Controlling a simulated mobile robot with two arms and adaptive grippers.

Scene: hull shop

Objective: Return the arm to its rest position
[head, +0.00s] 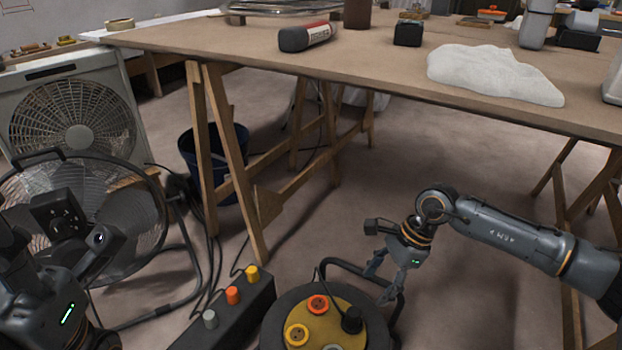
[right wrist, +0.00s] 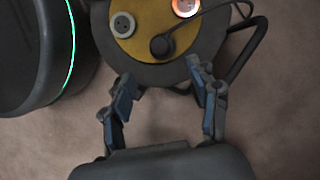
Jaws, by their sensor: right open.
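My right arm comes in from the right in the head view, bent at the elbow over the floor. Its gripper (head: 381,282) points down and left, in front of the trestle table and close to the cable reel's right side. In the right wrist view the gripper's two fingers (right wrist: 160,75) stand apart with nothing between them. Beyond the fingertips is the reel (right wrist: 150,76) with a black plug in its yellow face. Dark parts of my left arm show at the left edge of the head view; its fingers cannot be made out.
The table (head: 380,65) bears a fire-extinguisher-like cylinder (head: 305,37) and a white cloth-like heap (head: 494,73). The reel (head: 335,330) and a box with coloured knobs (head: 228,315) are low in front. A fan (head: 125,225) and a blue bucket (head: 215,165) stand left.

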